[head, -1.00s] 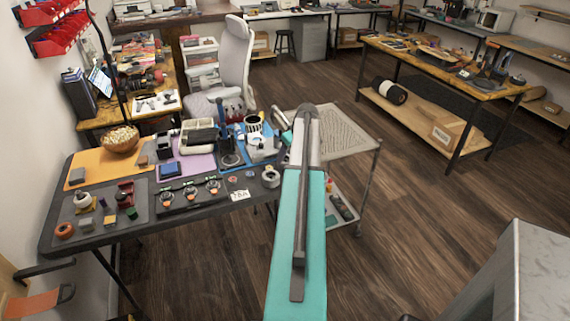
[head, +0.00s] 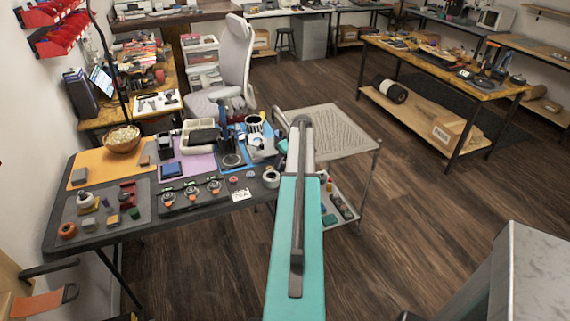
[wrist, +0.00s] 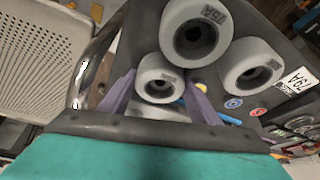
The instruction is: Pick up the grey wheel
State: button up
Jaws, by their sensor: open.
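Three grey wheels with dark hubs show in the wrist view: a large one (wrist: 196,32) at the top, one at the right (wrist: 251,68) and a smaller-looking one (wrist: 160,77) in the middle. A pale wheel (head: 271,180) is also at the right end of the dark table in the head view. My gripper (wrist: 162,97) is open, its two purple fingers on either side of the middle wheel in the picture. I cannot tell whether they touch it. In the head view my arm hides the gripper.
A card marked 78A (wrist: 297,80) and small round discs (wrist: 233,103) lie beside the wheels. A perforated trolley top (wrist: 42,55) is at the left in the wrist view. The dark table (head: 110,233) is crowded with parts; open floor (head: 400,230) lies to the right.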

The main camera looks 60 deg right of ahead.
jog(key=shift+c, duration=0.3)
jog(key=c, duration=0.7)
jog(key=shift+r, duration=0.1)
jog(key=shift+c, duration=0.2)
notch_tip(320, 180, up, 10)
jog(key=b, duration=0.2)
dwell(0.6)
